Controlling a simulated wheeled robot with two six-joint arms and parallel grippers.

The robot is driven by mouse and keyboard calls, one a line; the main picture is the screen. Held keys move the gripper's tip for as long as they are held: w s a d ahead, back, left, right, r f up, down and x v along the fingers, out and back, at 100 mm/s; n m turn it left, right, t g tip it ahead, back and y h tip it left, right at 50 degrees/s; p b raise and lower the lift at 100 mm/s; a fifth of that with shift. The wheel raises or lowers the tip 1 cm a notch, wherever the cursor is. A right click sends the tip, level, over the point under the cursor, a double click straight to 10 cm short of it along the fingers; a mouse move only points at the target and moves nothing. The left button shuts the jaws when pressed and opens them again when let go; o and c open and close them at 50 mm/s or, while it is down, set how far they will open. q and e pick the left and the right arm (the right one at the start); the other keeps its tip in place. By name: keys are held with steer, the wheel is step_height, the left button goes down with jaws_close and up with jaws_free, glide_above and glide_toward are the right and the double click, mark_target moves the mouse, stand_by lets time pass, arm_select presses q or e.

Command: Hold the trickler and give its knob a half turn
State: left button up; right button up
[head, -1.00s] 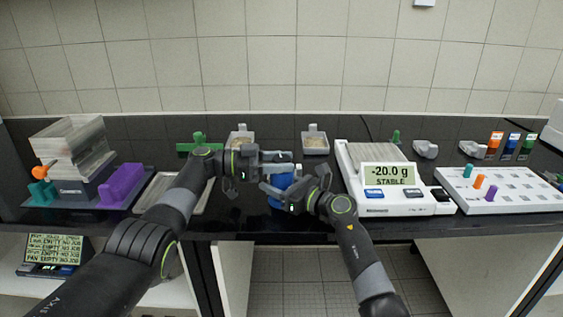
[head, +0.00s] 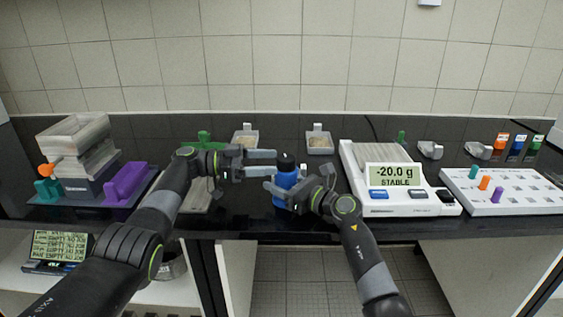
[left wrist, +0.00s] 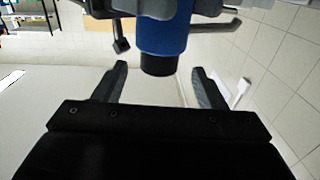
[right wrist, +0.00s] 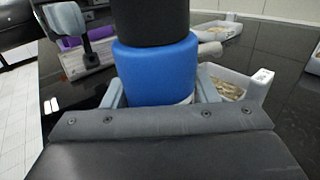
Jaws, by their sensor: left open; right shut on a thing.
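The trickler is a blue bottle-like body (head: 284,183) with a black knob (head: 286,162) on top, roughly upright above the front of the bench. My right gripper (head: 290,192) is shut on the blue body; the right wrist view shows its fingers on both sides of the blue body (right wrist: 157,72), below the black knob (right wrist: 150,20). My left gripper (head: 275,163) is open at knob height, just left of the knob. In the left wrist view the knob (left wrist: 158,65) shows between the two spread fingertips, with a gap on each side.
A balance (head: 408,203) reading -20.0 g stands right of the trickler, with a white peg board (head: 510,203) beyond it. Two small trays (head: 320,143) (head: 245,141) lie behind. A sieve stack (head: 78,150) and purple holder (head: 124,183) stand at left.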

arm_select(q)
steer(key=a, duration=0.7)
steer(key=shift+s, duration=0.15)
